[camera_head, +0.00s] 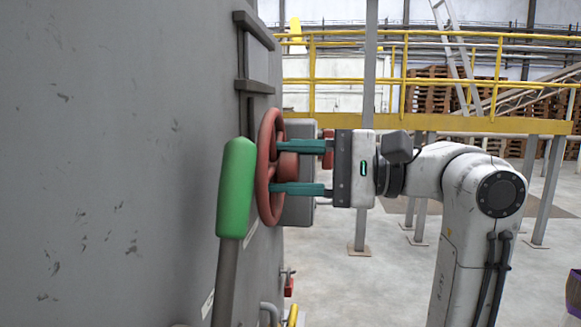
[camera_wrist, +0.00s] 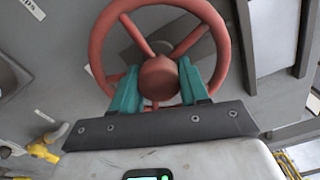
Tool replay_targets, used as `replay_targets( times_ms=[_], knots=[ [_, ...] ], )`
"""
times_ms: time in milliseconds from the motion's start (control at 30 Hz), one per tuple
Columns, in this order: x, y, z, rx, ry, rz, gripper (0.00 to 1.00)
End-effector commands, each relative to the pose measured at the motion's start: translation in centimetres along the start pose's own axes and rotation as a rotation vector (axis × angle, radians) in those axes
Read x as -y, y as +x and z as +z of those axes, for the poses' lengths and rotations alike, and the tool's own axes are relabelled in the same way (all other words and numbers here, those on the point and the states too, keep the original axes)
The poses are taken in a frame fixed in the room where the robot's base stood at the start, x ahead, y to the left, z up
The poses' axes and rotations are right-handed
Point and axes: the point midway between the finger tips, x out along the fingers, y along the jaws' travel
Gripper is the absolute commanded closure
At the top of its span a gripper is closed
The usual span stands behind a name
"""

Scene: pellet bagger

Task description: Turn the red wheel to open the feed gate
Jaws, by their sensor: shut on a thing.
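The red wheel (camera_head: 268,166) stands upright on the grey machine wall, seen nearly edge-on in the head view. The wrist view shows the red wheel (camera_wrist: 226,62) face-on, with spokes and a round hub. My gripper (camera_head: 283,167) reaches it from the right with two teal fingers. In the wrist view my gripper (camera_wrist: 160,86) has one finger on each side of the hub (camera_wrist: 158,78), shut on it. The lowest part of the rim is hidden behind my gripper. The feed gate cannot be made out.
A green-handled lever (camera_head: 236,188) stands just left of the wheel, close to its rim. A grey box (camera_head: 299,205) sits behind the wheel. Yellow fittings (camera_wrist: 45,148) show at lower left in the wrist view. A yellow railing (camera_head: 420,123) and open floor lie behind.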

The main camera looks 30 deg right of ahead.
Motion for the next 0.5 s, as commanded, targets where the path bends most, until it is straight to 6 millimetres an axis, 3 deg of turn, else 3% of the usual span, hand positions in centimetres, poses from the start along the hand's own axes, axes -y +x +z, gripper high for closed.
replay_targets(
  times_ms=[233,267,500],
  knots=[
    [0.11,-0.17,-0.33,-0.009,0.003,-0.005,1.0],
    [0.11,-0.17,-0.33,-0.009,0.003,-0.005,0.54],
    [0.04,-0.09,-0.17,-0.005,0.001,-0.002,0.32]
  ],
)
